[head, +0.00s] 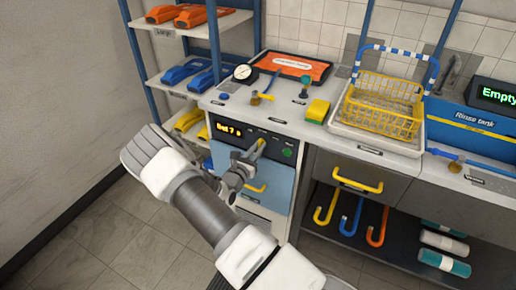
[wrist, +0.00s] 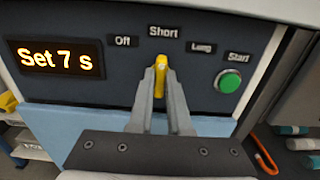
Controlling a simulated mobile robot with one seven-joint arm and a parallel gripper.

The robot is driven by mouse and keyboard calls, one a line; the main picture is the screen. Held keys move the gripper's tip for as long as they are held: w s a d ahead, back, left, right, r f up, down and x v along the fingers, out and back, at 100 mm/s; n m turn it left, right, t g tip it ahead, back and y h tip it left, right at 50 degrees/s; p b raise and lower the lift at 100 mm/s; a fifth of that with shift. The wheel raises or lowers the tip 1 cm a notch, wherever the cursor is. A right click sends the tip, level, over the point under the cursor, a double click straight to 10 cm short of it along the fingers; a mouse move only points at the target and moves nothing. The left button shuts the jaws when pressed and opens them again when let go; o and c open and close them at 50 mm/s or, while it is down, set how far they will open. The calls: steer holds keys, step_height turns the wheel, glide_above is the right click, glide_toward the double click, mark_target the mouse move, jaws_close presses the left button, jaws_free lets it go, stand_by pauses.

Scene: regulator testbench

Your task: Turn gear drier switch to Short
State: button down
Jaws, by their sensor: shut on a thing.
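The gear drier's dark panel (wrist: 120,80) fills the upper part of the wrist view. Its yellow switch (wrist: 161,63) stands nearly upright, with its top under the Short label (wrist: 163,31). The Off label (wrist: 123,40) is to its left and the Long label (wrist: 201,48) to its right. My gripper (wrist: 162,82) is shut on the switch, one finger on each side, hiding its lower part. In the head view my gripper (head: 254,156) is at the drier front, where a bit of yellow switch (head: 261,143) shows.
The display (wrist: 58,59) reads "Set 7 s". A green Start button (wrist: 229,81) is right of the switch. A blue drier door (head: 279,184) with a yellow handle lies below the panel. A yellow wire basket (head: 383,103) stands on the counter to the right.

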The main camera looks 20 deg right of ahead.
steer(key=shift+f, duration=0.1)
steer(key=c, duration=0.9)
jaws_free()
steer(key=shift+o, duration=0.2)
steer(key=shift+a, duration=0.1)
steer(key=p+v, duration=0.2)
steer(key=v, duration=1.5)
steer(key=shift+s, duration=0.2)
steer(key=shift+a, duration=0.1)
